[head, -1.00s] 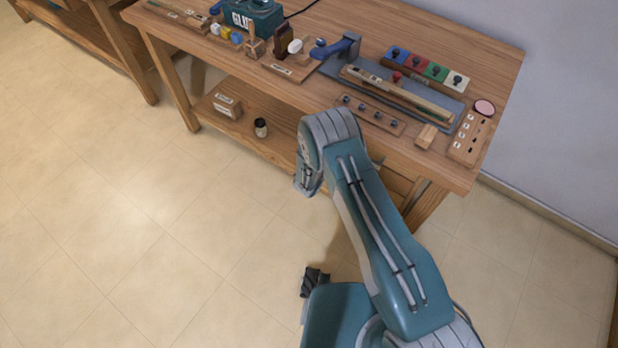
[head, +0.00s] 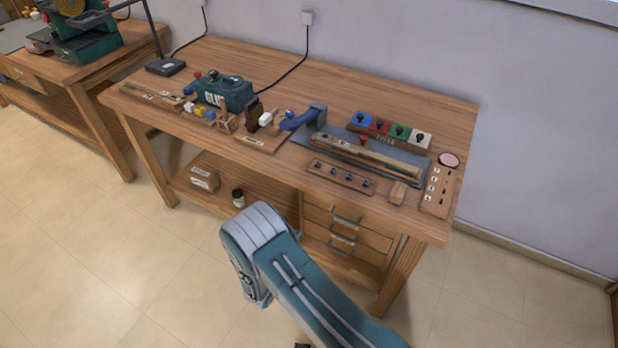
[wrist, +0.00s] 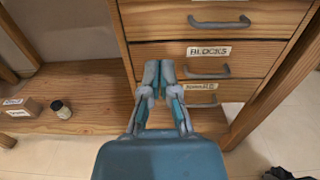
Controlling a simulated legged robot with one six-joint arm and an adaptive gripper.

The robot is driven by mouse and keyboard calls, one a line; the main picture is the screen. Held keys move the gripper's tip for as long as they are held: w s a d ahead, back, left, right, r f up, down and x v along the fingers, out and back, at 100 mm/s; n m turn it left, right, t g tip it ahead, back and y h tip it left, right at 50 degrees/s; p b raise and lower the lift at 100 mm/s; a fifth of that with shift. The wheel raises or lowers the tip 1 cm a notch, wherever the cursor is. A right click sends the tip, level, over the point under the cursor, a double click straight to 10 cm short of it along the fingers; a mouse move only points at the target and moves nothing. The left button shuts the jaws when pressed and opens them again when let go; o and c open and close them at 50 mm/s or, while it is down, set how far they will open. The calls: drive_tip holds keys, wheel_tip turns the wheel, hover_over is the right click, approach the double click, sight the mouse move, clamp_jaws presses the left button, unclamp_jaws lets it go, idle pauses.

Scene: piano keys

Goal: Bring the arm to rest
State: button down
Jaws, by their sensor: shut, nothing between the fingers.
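My gripper (wrist: 157,82) shows in the wrist view with its two grey and teal fingers close together and nothing between them. It points toward the drawer fronts under the workbench, one of them the drawer labelled BLOCKS (wrist: 220,60). Whether the fingers touch a drawer cannot be told, though they look apart from it. In the head view my arm is bent in front of the workbench (head: 400,88), and the gripper itself is hidden below or behind the arm link. The piano keys are not clearly identifiable in these frames.
A small box (head: 205,178) and a dark jar (head: 238,197) stand on the lower shelf. Open floor (head: 90,260) lies at the left.

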drive_tip(key=s+d+r+m+g+h, duration=0.1)
drive_tip(key=d+r+m+g+h, duration=0.2)
drive_tip(key=d+r+m+g, duration=0.55)
drive_tip(key=s+d+r+m+g+h, duration=0.15)
drive_tip(key=d+r+m+g, duration=0.25)
drive_tip(key=d+r+m, duration=0.95)
drive_tip(key=s+d+r+m+t+y, duration=0.1)
drive_tip(key=s+r+m+y, duration=0.8)
drive_tip(key=s+r, duration=0.9)
drive_tip(key=s+d+y, duration=0.1)
drive_tip(key=s+y, duration=0.1)
drive_tip(key=shift+s+r, duration=0.4)
